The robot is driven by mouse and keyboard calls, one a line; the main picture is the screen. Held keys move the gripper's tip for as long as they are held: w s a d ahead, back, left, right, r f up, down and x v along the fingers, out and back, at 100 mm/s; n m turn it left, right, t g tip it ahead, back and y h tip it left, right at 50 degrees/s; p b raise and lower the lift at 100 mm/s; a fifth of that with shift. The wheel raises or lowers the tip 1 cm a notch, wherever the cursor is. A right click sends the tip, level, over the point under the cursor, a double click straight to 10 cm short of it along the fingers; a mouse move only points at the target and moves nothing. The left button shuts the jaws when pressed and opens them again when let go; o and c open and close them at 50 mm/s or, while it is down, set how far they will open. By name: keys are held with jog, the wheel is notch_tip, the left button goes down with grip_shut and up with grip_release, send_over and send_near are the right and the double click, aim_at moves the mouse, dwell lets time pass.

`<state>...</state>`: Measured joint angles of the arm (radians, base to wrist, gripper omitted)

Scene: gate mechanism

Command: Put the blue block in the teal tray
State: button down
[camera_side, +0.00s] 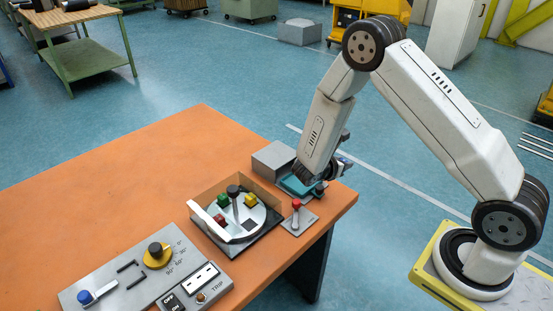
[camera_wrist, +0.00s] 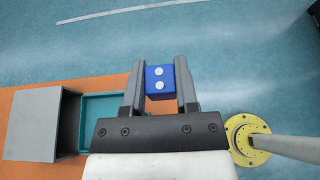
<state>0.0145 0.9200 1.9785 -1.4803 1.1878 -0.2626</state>
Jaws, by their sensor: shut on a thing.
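My gripper (camera_wrist: 160,83) is shut on the blue block (camera_wrist: 160,88), which shows two white dots between the fingers in the wrist view. The teal tray (camera_wrist: 98,105) lies on the orange table, to the left of my gripper in the wrist view and partly covered by the gripper body. In the side view the tray (camera_side: 293,185) is at the table's far right corner, with my gripper (camera_side: 318,190) close beside it on the right. The block appears near the table's edge, outside the tray.
A grey box (camera_side: 273,159) stands directly beside the tray. A red-knobbed lever (camera_side: 296,212) stands in front of it. A round turntable (camera_side: 238,215) holds green, yellow and red blocks behind a low wall. A control panel (camera_side: 135,270) is at the front left. The table's left is clear.

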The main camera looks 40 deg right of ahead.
jog(key=s+a+f+m+g+y, duration=0.2)
jog(key=s+m+g+y, duration=1.3)
jog(key=m, duration=0.4)
jog(key=w+a+r+m+t+y, duration=0.1)
jog(key=w+a+m+t+y, duration=0.55)
jog(key=m+t+y, duration=0.75)
jog(key=w+d+r+m+t+h, duration=0.2)
jog(key=w+d+m+t+h, duration=0.1)
jog(key=w+d+m+t, duration=0.2)
jog(key=w+m+t, duration=0.1)
jog(key=w+m, duration=0.1)
jog(key=shift+w+d+r+m, duration=0.15)
jog(key=shift+w+r+m, duration=0.1)
jog(key=shift+r+m, duration=0.1)
